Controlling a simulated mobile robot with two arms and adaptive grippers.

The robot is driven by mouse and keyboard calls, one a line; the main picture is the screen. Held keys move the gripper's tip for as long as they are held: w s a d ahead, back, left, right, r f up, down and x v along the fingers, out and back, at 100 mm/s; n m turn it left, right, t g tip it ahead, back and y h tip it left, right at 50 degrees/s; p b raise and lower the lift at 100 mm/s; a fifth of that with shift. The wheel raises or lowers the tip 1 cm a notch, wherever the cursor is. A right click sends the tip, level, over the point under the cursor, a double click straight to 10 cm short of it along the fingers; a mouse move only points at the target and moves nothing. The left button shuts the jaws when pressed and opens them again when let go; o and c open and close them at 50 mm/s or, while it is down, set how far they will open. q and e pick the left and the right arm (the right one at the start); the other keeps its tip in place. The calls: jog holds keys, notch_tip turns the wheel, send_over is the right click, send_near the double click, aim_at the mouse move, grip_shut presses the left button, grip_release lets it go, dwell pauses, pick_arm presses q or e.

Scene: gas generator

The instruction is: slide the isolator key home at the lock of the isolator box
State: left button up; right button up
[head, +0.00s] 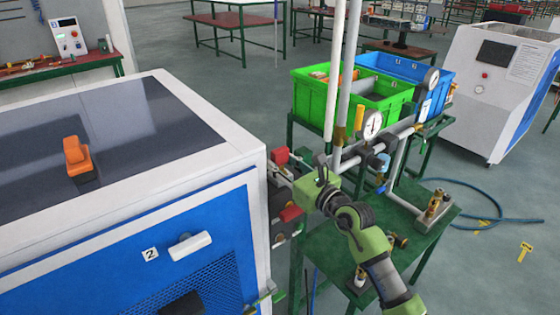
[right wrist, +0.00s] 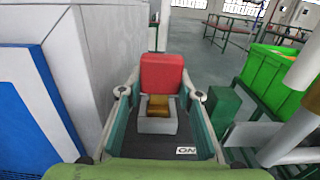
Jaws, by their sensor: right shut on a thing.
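The isolator key, with a red head (right wrist: 162,72) and a brass-coloured shank (right wrist: 158,101), shows ahead in the right wrist view. Its shank meets a small grey lock block (right wrist: 157,124) on the dark plate of the isolator box (right wrist: 130,145), which carries an ON label. How deep the shank sits is hard to tell. My right gripper (right wrist: 162,92) is shut on the key, one finger on each side. In the head view my right gripper (head: 290,178) reaches the red-and-grey fittings beside the blue-and-white cabinet and partly hides them. My left gripper does not show.
The large cabinet (head: 100,215) stands close at the left of my right gripper. Gauges (head: 373,123) and upright pipes (head: 335,70) rise at its right, over a green table (head: 340,225). Green (head: 350,100) and blue crates (head: 415,75) stand behind.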

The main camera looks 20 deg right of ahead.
jog(key=shift+f, duration=0.25)
jog(key=o, duration=1.2)
jog(key=v, duration=1.2)
jog(key=shift+r, duration=0.1)
